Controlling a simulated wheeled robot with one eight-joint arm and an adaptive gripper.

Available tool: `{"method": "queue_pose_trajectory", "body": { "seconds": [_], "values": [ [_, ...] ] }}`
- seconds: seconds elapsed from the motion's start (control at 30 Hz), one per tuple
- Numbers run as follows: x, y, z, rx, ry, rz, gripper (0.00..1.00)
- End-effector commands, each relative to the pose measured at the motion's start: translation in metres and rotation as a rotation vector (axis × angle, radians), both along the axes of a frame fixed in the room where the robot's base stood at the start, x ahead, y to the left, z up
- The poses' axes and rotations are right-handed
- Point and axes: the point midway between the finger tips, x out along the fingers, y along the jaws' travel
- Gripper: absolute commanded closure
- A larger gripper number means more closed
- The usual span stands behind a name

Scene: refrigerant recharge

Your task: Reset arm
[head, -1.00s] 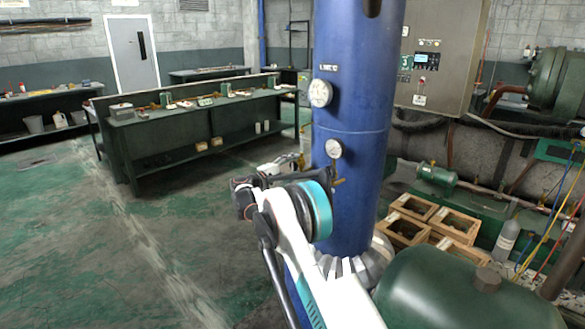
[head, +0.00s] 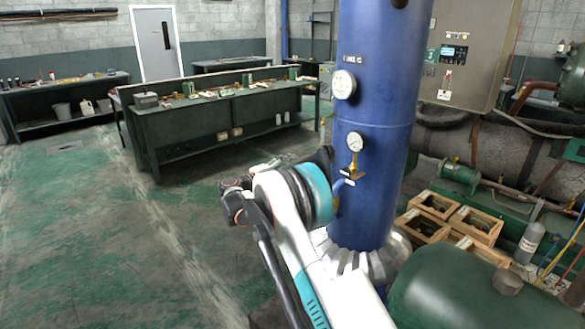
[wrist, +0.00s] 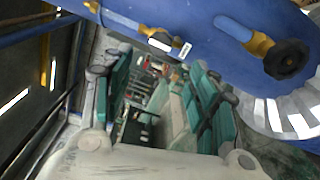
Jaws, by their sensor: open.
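My arm crosses the middle of the head view in front of the blue column (head: 375,110), bent at a black and teal joint. In the head view the gripper itself is mostly hidden behind my arm. In the wrist view my gripper (wrist: 155,85) is open, its teal-padded fingers apart with nothing held between them. The blue column also fills the top of the wrist view (wrist: 200,15), beside the fingers. It carries a brass valve with a black knob (wrist: 288,60) and a blue handle, and a smaller brass fitting (wrist: 162,42).
Two gauges, an upper (head: 343,84) and a lower (head: 355,142), stick out from the column. A green tank (head: 450,290) stands at lower right, near wooden crates (head: 433,203) and a grey cylinder (head: 530,242). A workbench (head: 220,120) stands behind. The floor at left is clear.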

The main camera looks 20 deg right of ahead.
Motion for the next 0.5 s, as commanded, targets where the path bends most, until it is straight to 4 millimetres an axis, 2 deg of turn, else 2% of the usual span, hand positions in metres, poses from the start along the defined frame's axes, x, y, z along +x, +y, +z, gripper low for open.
{"method": "queue_pose_trajectory", "body": {
  "seconds": [0.33, 0.5],
  "values": [
    [0.0, -0.001, 0.001, 0.002, 0.0, 0.001, 0.46],
    [-0.01, -0.004, 0.017, 0.059, -0.002, 0.009, 0.46]
  ]
}}
